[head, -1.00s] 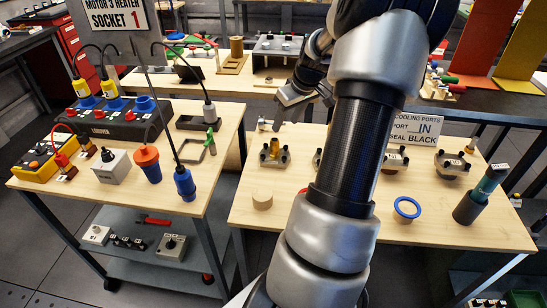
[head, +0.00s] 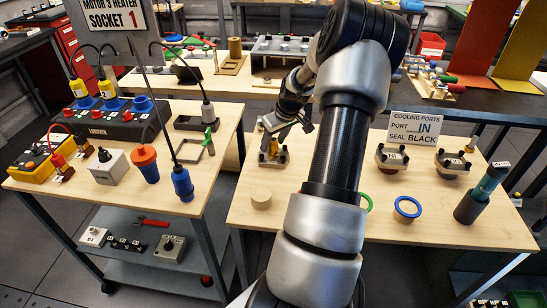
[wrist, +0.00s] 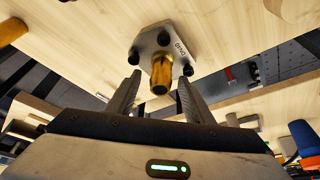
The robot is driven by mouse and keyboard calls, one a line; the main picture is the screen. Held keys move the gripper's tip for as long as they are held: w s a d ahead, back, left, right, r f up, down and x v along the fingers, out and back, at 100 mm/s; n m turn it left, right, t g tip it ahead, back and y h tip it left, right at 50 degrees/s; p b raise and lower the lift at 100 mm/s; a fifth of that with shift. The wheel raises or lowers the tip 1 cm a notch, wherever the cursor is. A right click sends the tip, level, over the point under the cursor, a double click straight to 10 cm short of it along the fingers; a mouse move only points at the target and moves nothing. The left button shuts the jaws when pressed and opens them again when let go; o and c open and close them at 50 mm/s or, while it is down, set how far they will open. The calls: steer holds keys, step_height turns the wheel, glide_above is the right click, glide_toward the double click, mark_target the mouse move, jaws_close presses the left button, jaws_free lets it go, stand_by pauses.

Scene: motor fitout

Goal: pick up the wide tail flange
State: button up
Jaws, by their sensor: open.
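A grey flange (head: 273,157) with dark bolts and a brass spigot sits at the left of the right-hand table. In the wrist view this flange (wrist: 152,42) carries a small printed label, and its brass spigot (wrist: 161,73) points toward my gripper. My gripper (wrist: 159,77) is open, with one finger on each side of the spigot's end, and I see no contact. In the head view my gripper (head: 285,127) is just above the flange and partly covers it. Two other flanges, one at the table's middle (head: 393,158) and one farther right (head: 453,163), stand apart. I cannot tell which has the wide tail.
A round wooden disc (head: 261,199), a green ring (head: 366,203) and a blue ring (head: 407,208) lie nearer the front. A dark cylinder (head: 467,208) stands at right. A cooling ports sign (head: 415,128) stands behind. My arm hides the table's middle.

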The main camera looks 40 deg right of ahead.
steer(key=shift+r, duration=0.1)
jaws_close()
steer(key=shift+w+d+r, duration=0.1)
steer(key=shift+r, duration=0.1)
